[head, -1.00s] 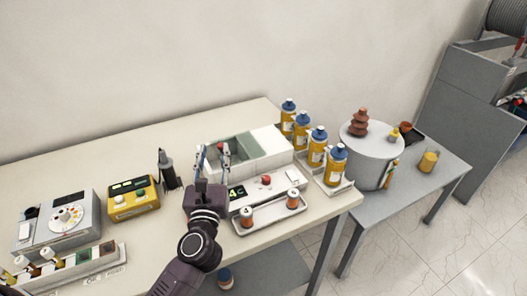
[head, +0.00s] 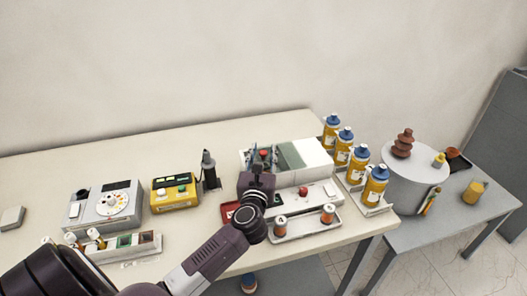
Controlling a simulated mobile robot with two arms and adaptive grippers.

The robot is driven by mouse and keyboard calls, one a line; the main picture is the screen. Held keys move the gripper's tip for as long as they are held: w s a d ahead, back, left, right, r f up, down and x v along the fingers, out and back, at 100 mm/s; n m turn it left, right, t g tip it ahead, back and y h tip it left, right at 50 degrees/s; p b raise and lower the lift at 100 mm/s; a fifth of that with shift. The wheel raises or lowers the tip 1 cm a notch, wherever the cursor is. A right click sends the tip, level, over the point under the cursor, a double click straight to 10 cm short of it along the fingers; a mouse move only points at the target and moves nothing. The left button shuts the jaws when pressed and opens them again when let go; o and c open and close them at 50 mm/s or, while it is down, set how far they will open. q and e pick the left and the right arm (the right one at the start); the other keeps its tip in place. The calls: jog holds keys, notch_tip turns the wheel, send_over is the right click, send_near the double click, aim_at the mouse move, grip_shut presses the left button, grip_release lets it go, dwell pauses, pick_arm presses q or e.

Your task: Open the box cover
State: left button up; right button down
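The box is a long white unit (head: 314,153) at the back right of the table, with a grey-green panel (head: 290,156) on its top. I cannot tell whether this panel is the cover. My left gripper (head: 263,153) is over the left part of the box, its two fingers apart. A small red part shows between or behind the fingers; I cannot tell what it belongs to. The gripper and wrist hide the box's left top and part of its front. Contact is unclear. My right gripper is out of view.
In front of the box lies a white tray (head: 307,229) with two orange spools. Several blue-capped yellow bottles (head: 358,165) stand to the right. A yellow meter (head: 174,192), a black tool in a stand (head: 209,170) and a grey dial instrument (head: 108,206) stand left.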

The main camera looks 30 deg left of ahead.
aim_at(288, 155)
pick_arm(q)
grip_shut()
jog(key=shift+w+d, duration=0.1)
dwell(0.3)
jog(key=w+d, duration=0.2)
jog(key=w, duration=0.1)
jog(key=w+d+b, duration=0.1)
jog(key=w+d, duration=0.2)
jog(key=shift+d, duration=0.15)
grip_release()
